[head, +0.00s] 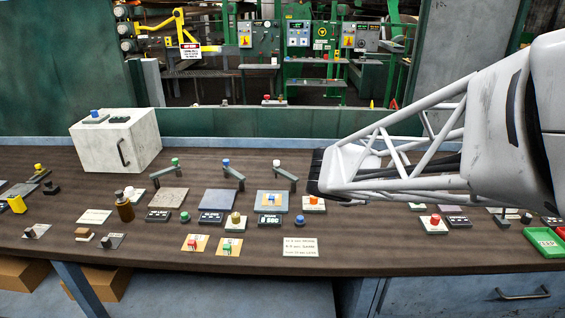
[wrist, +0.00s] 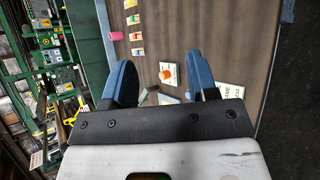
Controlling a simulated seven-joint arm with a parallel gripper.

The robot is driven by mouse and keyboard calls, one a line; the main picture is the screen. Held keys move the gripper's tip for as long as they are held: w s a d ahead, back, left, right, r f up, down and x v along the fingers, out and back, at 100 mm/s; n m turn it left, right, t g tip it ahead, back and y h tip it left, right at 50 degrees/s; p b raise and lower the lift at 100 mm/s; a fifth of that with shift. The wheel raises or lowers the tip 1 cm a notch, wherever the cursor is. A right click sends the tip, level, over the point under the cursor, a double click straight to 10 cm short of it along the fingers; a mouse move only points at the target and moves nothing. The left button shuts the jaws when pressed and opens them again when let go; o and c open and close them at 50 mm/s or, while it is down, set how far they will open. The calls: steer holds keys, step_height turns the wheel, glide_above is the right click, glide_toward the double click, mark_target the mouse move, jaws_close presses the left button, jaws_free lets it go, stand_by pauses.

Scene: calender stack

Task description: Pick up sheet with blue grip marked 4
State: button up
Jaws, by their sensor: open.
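My gripper (head: 316,172) hangs above the right-middle of the table in the head view, its dark fingers near the edge of the white arm frame. In the wrist view my gripper (wrist: 159,66) is open, with two blue fingers apart and nothing held between them. A small sheet with a blue grip (head: 271,198) lies on a grey-blue plate, left of my gripper in the head view. I cannot read a 4 on it. In the wrist view, a white sheet with an orange knob (wrist: 168,74) shows between the fingers.
A blue knob (head: 299,219) stands beside a black label. A white box (head: 118,140) stands at the back left, and a green tray (head: 545,241) is at the right. A white notice (head: 300,247) lies at the front.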

steer(key=w+a+f+n+t+y, duration=0.2)
steer(key=w+a+f+n+t, duration=0.3)
steer(key=w+a+n, duration=0.45)
steer(key=n+y, duration=0.5)
steer(key=n, duration=0.5)
glide_toward(271, 197)
steer(key=x, duration=0.2)
steer(key=shift+w+d+f, duration=0.1)
steer(key=shift+w+f, duration=0.05)
steer(key=shift+w, duration=0.1)
steer(key=shift+x, duration=1.25)
steer(key=shift+w, duration=0.15)
steer(key=shift+x, duration=2.45)
steer(key=shift+c, duration=0.3)
jaws_close()
